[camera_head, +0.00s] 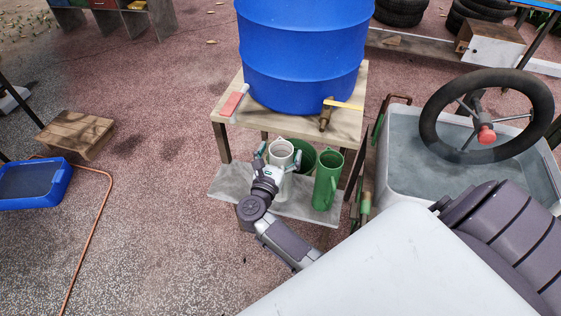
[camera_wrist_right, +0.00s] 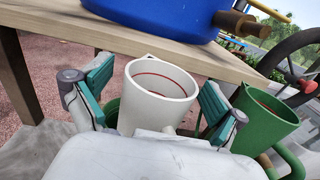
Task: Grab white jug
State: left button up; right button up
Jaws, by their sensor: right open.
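The white jug (camera_head: 281,150) stands on the low grey shelf under the wooden table in the head view. It also shows in the right wrist view (camera_wrist_right: 158,92), with its open mouth and a thin red line inside. My right gripper (camera_head: 279,160) is open, with one teal finger pad on each side of the jug; in the wrist view the pads (camera_wrist_right: 157,85) flank it with gaps visible. The jug's lower part is hidden behind the gripper. My left gripper is not in view.
A green jug (camera_head: 327,180) stands close to the right, and another green container (camera_head: 302,156) is behind. The wooden table (camera_head: 240,117) carrying a blue barrel (camera_head: 300,55) overhangs the shelf (camera_head: 228,183). A grey basin (camera_head: 400,160) stands to the right.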

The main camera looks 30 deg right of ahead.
jog(key=shift+s+a+r, duration=0.15)
jog(key=shift+s+r, duration=0.05)
jog(key=shift+s, duration=0.05)
jog(key=shift+c, duration=2.5)
jog(key=shift+w+f, duration=0.1)
jog(key=shift+f, duration=0.05)
jog(key=c, duration=1.1)
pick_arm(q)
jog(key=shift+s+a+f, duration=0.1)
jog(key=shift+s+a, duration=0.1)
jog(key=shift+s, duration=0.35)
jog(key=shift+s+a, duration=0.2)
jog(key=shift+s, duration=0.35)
